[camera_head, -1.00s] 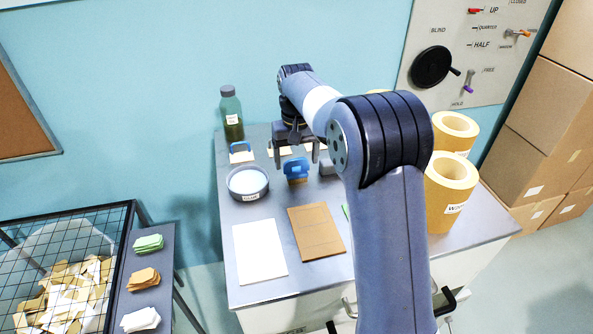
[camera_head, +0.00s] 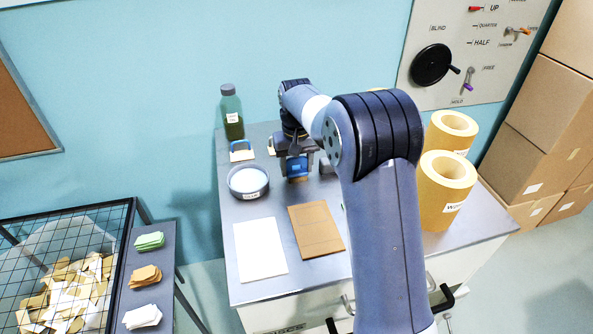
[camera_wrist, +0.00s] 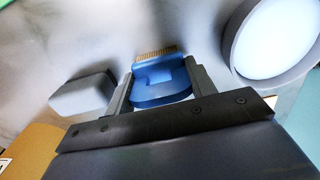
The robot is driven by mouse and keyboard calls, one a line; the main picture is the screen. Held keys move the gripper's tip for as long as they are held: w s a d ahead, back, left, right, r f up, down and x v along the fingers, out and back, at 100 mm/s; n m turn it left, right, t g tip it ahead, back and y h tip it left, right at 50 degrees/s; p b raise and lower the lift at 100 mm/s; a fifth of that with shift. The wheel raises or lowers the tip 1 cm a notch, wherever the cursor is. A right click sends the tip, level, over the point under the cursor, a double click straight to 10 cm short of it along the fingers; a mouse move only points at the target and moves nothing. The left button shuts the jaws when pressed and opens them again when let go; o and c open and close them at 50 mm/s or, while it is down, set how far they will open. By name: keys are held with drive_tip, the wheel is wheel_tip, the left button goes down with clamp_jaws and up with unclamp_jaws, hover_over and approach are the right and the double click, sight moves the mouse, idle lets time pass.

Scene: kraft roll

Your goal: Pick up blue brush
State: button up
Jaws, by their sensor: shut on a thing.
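The blue brush (camera_head: 297,167) stands near the back middle of the grey tabletop, with tan bristles low down. In the wrist view the blue brush (camera_wrist: 162,82) lies between the two fingers, its bristles pointing away from the palm. My gripper (camera_head: 296,162) is over it, pointing down. In the wrist view my gripper (camera_wrist: 160,88) is shut on the brush, with a finger along each side. I cannot tell whether the bristles touch the table.
A round pot (camera_head: 248,182) of pale liquid stands left of the brush; a grey block (camera_wrist: 84,94) is on its other side. White paper (camera_head: 260,249) and brown card (camera_head: 316,230) lie in front. A bottle (camera_head: 231,112) and kraft rolls (camera_head: 446,190) stand on the table.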

sight(296, 159)
drive_tip(key=shift+c, duration=1)
wheel_tip(296, 159, up, 10)
drive_tip(key=shift+r+b, duration=0.1)
drive_tip(key=shift+b, duration=0.4)
drive_tip(key=o, duration=0.4)
drive_tip(key=c, duration=0.3)
idle(0.4)
